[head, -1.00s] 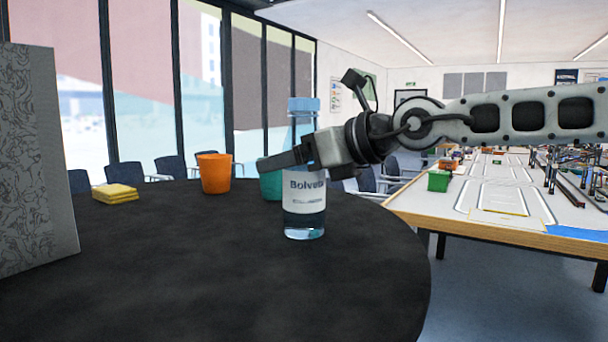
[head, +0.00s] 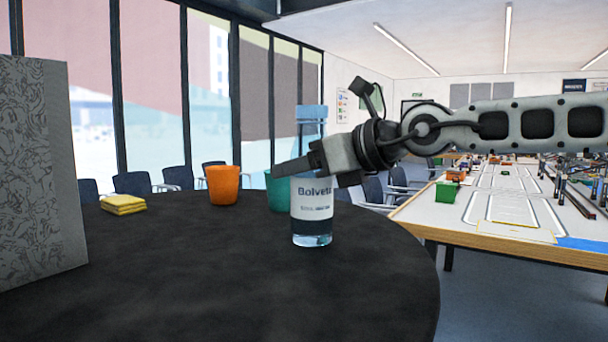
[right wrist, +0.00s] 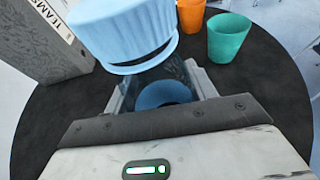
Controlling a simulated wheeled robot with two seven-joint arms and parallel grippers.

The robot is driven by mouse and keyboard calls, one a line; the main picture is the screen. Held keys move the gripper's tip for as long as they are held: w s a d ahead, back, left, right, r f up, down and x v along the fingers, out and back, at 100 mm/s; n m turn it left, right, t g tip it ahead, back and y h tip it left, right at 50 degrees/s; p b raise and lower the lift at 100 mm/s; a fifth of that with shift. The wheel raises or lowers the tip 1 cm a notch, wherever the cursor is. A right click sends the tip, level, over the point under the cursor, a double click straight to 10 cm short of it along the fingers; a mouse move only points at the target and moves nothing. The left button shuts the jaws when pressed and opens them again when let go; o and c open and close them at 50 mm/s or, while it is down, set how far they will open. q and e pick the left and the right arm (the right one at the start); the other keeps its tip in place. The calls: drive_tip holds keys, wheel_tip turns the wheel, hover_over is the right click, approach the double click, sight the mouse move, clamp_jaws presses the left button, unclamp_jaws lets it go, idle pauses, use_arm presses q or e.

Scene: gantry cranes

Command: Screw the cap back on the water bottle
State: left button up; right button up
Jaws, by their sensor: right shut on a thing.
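The clear water bottle (head: 312,210) stands upright on the dark round table, with a white label and some water low inside. The light blue cap (head: 311,113) is on top of its neck; it also fills the upper left of the right wrist view (right wrist: 122,35). I cannot tell how tightly it is seated. My right gripper (head: 290,168) comes in from the right and is shut on the bottle's upper part, below the cap and above the label. The fingers hide part of the bottle. My left gripper is not in view.
An orange cup (head: 223,185) and a teal cup (head: 279,188) stand behind the bottle. Yellow folded cloths (head: 123,204) lie at the back left, and a grey patterned binder (head: 38,170) stands at the left. The table (head: 210,285) is clear in front.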

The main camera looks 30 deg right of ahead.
wheel_tip(320, 180, up, 3)
drive_tip(key=shift+s+f, duration=0.1)
drive_tip(key=s+r, duration=0.5)
drive_tip(key=shift+d+r+b, duration=0.2)
drive_tip(key=shift+r+b, duration=0.15)
drive_tip(key=b, duration=0.2)
approach(315, 111)
drive_tip(key=s+a+r, duration=0.1)
drive_tip(key=s+a, duration=0.1)
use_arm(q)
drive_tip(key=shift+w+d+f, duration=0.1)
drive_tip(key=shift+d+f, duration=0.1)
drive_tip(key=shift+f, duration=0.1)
use_arm(e)
drive_tip(key=shift+w+r, duration=0.15)
drive_tip(key=shift+w, duration=0.1)
drive_tip(key=shift+o, duration=0.9)
drive_tip(key=c, duration=0.4)
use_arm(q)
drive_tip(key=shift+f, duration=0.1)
